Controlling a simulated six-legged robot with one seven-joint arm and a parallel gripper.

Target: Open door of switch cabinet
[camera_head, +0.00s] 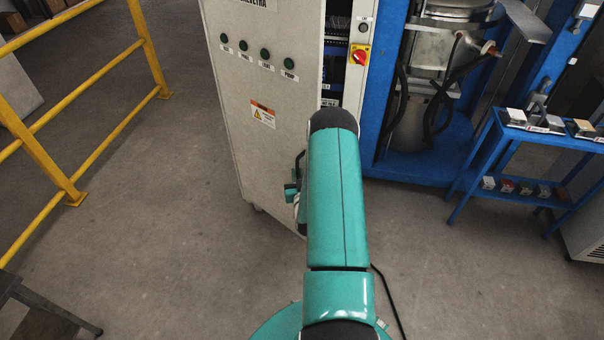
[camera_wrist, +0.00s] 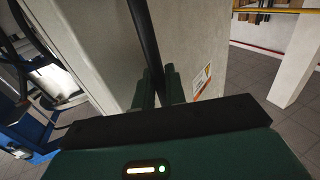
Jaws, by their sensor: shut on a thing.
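The switch cabinet's light grey door (camera_head: 262,82) stands ajar in the head view, swung out to the left. It has a row of green lamps and a warning label. To its right a gap shows the cabinet's dark inside (camera_head: 336,60). My gripper (camera_wrist: 161,88) is shut on the black bar-shaped door handle (camera_wrist: 146,35) in the wrist view. In the head view, my teal arm hides most of the handle and gripper; part of the gripper shows left of the arm. The door's face with its label also shows in the wrist view (camera_wrist: 187,45).
A red and yellow rotary switch (camera_head: 359,56) sits right of the gap. A blue machine frame (camera_head: 420,168) stands to the right, then a blue side table (camera_head: 490,150). A yellow railing (camera_head: 100,112) stands at left. The floor between railing and door is clear.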

